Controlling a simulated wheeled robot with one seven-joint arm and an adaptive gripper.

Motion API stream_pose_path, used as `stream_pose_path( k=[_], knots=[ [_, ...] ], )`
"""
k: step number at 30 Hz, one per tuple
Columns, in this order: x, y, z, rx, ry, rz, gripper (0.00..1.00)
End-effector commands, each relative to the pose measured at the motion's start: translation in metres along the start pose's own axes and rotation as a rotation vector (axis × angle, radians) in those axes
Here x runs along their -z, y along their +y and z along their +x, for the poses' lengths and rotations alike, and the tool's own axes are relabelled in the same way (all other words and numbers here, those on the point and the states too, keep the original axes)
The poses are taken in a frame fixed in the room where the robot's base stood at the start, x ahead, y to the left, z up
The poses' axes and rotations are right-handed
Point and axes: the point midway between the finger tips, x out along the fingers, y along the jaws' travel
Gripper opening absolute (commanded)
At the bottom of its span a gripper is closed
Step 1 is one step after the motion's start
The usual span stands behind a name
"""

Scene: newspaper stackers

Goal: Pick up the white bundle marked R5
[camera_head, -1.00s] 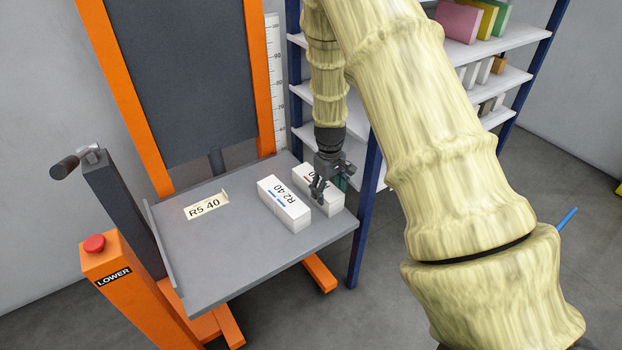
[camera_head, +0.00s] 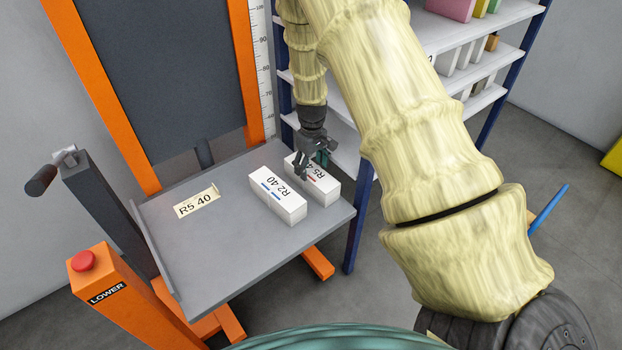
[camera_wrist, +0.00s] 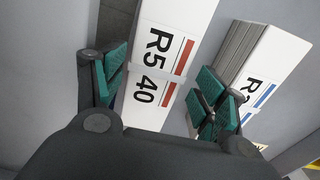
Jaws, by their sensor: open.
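The white bundle marked R5 40 (camera_head: 322,184), with red stripes, lies on the grey table of the stacker, right of the R2 bundle. In the wrist view the R5 bundle (camera_wrist: 165,62) lies between my open fingers. My gripper (camera_head: 313,160) is above its far part, partly covering it; the wrist view shows the gripper (camera_wrist: 158,90) open with green pads. I cannot tell whether the fingers reach down beside it. The white bundle marked R2 40 (camera_head: 278,195), with blue stripes, lies just left; it also shows in the wrist view (camera_wrist: 265,75), near my right finger.
A label reading R5 40 (camera_head: 197,203) lies on the grey table (camera_head: 225,245), whose left part is clear. An orange post with a red button (camera_head: 83,261) stands at front left. A shelf with a blue post (camera_head: 360,215) stands close on the right.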

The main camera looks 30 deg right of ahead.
Motion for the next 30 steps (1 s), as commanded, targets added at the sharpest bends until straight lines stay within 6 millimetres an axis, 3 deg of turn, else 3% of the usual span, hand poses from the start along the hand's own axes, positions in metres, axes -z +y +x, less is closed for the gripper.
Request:
stream_pose_path(
  k=[10, 21, 30],
  knots=[
    [0.004, 0.002, 0.041, -0.001, -0.002, -0.001, 0.71],
    [0.004, 0.002, 0.047, -0.001, 0.000, -0.002, 0.71],
    [0.004, 0.002, 0.047, -0.001, -0.001, -0.002, 0.17]
  ],
)
